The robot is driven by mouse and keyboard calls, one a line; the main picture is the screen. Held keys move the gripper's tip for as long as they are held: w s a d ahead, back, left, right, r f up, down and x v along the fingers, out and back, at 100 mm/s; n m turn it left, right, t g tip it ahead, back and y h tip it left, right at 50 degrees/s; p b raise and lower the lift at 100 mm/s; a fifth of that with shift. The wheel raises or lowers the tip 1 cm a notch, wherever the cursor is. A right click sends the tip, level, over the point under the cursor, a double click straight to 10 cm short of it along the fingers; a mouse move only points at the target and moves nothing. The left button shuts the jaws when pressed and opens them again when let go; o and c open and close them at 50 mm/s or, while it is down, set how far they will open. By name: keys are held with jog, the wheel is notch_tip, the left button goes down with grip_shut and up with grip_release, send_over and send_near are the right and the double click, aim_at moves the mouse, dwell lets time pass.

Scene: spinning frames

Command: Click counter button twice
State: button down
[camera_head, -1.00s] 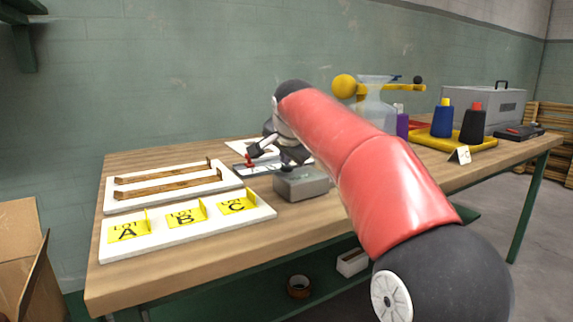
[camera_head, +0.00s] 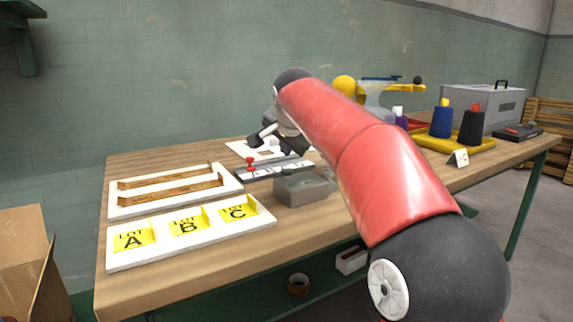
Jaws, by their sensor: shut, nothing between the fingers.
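A dark grey strip-like device (camera_head: 272,171) with pale markings and a red knob (camera_head: 251,162) at its left end lies on the table. I cannot make out for certain which part is the counter button. A grey box (camera_head: 304,188) sits just in front of the strip, under my arm. My gripper (camera_head: 262,141) is shut and empty, above the strip and near the red knob, apart from it as far as I can see. My red arm covers the area to the right of the strip.
A white board with LOT A, B and C labels (camera_head: 190,246) and a white tray with wooden strips (camera_head: 124,210) lie at left. A yellow tray (camera_head: 423,141) with cones stands at right, by a grey toolbox (camera_head: 455,96). The wooden table's (camera_head: 215,272) front left is clear.

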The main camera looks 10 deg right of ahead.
aim_at(286, 172)
jog(key=shift+r+p, duration=0.8)
jog(key=shift+r, duration=0.7)
jog(key=shift+f, duration=0.1)
jog(key=s+f+n, duration=0.1)
jog(key=s+f, duration=0.1)
jog(key=s, duration=0.4)
jog(key=s+f+n+g, duration=0.1)
jog(key=s+f+n, duration=0.1)
jog(key=s, duration=0.3)
jog(key=s+a+f+n, duration=0.1)
jog(key=s+f+n, duration=0.1)
jog(key=s, duration=0.4)
jog(key=shift+s+a+f+g, duration=0.1)
jog(key=shift+s+f+g, duration=0.3)
jog(key=shift+f, duration=0.15)
jog(key=s+d+f+n+g+y, duration=0.1)
jog(key=s+f+n, duration=0.4)
jog(key=s+f, duration=1.1)
jog(key=s, duration=0.3)
jog(key=shift+d+g, duration=0.2)
jog(key=shift+g, duration=0.2)
